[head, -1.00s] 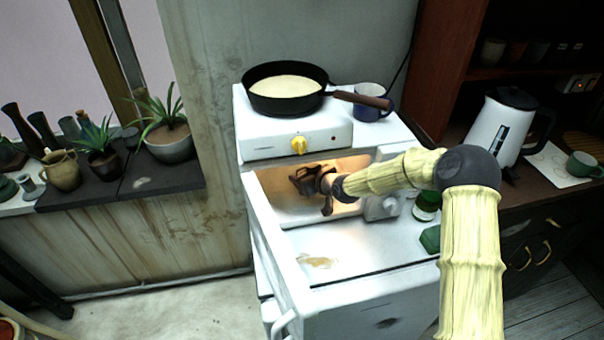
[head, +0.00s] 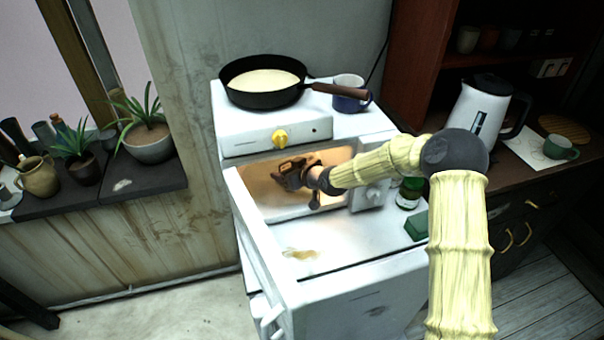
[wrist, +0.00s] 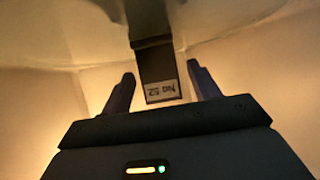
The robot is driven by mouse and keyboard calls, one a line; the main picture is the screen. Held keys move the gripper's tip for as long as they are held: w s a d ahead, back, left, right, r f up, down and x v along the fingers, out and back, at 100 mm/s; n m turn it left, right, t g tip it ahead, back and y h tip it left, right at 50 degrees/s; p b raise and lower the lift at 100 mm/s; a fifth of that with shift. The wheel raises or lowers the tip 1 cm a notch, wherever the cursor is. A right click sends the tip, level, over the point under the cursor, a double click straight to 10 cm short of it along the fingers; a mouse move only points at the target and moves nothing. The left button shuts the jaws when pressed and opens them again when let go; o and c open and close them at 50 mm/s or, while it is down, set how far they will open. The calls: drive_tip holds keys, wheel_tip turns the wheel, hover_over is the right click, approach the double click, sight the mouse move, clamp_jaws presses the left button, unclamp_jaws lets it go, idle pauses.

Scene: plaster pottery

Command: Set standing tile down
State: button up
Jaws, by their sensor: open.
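In the wrist view, a dark, narrow tile-like piece (wrist: 156,63) stands between the two fingers of my gripper (wrist: 160,76). Its lower end bears a pale label that reads upside down, like "No 52". A gap shows on both sides of it, so the fingers are open around it and not pressed on it. In the head view, my gripper (head: 290,174) is inside the warmly lit recess (head: 258,194) of the white stove-like unit (head: 330,236). There the tile cannot be told apart from the dark gripper.
A black pan (head: 262,98) and a blue-and-white mug (head: 349,98) stand on top, above the recess. The white front surface is mostly clear.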

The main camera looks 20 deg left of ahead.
drive_tip(key=b+v, duration=0.1)
drive_tip(key=v, duration=0.9)
drive_tip(key=shift+s+d+r, duration=0.15)
drive_tip(key=shift+d, duration=0.15)
drive_tip(key=s+d+f+m+g+h, duration=0.1)
drive_tip(key=s+d+m+h, duration=0.3)
drive_tip(key=d, duration=0.6)
drive_tip(key=s+d+f+m+g+h, duration=0.1)
drive_tip(key=s+d+h, duration=0.35)
drive_tip(key=d, duration=0.45)
drive_tip(key=s+d+r+m+g+h, duration=0.2)
drive_tip(key=s+d+m, duration=0.4)
drive_tip(key=s+d, duration=0.5)
drive_tip(key=s+r, duration=0.1)
drive_tip(key=s, duration=0.2)
drive_tip(key=shift+s+g, duration=0.15)
drive_tip(key=shift+g, duration=0.15)
